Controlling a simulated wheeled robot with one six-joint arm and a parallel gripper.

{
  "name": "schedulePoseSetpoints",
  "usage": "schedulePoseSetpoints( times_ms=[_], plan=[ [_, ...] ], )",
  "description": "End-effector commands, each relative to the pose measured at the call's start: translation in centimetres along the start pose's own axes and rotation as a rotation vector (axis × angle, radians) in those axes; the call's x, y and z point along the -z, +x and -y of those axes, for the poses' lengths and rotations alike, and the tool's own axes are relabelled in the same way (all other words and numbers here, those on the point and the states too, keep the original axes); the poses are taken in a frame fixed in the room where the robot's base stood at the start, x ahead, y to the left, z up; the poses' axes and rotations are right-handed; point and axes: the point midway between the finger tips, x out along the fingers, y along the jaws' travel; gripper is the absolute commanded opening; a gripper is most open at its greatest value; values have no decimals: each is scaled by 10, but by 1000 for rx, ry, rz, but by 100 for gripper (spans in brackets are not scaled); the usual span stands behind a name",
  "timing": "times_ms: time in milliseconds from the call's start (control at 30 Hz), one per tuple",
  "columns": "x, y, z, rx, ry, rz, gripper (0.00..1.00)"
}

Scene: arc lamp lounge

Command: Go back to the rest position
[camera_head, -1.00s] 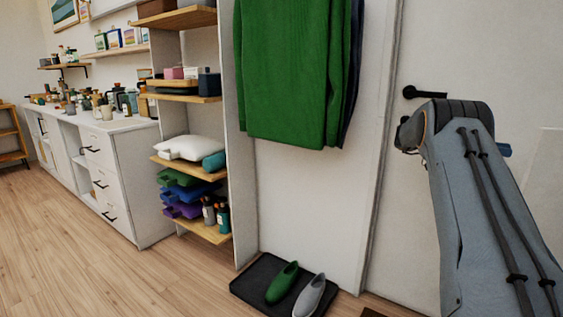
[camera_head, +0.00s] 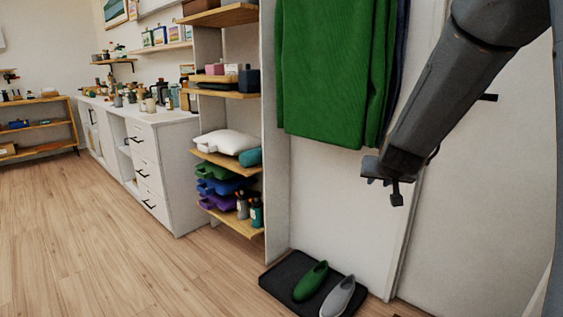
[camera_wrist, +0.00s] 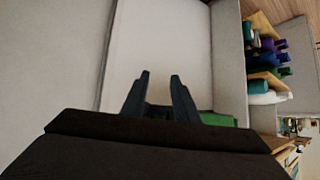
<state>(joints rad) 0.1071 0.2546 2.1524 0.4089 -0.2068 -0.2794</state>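My gripper (camera_head: 388,182) hangs at the end of my arm at the right, in front of the pale wall and just below the green hanging garment's (camera_head: 335,75) lower right edge.
An open shelf unit (camera_head: 228,157) with a white pillow (camera_head: 227,142) and folded items stands left of the garment. A black tray (camera_head: 277,282) with a green shoe (camera_head: 310,281) and a grey shoe (camera_head: 338,297) lies below. The wooden floor (camera_head: 110,250) at left is clear.

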Motion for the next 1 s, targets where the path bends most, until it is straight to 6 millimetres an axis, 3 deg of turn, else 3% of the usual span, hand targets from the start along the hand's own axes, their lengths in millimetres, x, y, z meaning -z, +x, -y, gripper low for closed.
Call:
schedulePoseSetpoints(
  times_ms=[100,200,333,500,667,1000],
  plan=[
    [-73,-36,22,67,-56,178,27],
    [-127,-67,30,97,-99,313,27],
    [-182,-101,30,112,-146,453,27],
    [-233,-139,23,110,-195,587,27],
    [-273,-173,12,97,-238,697,27],
    [-280,-237,60,179,-359,790,27]
  ],
)
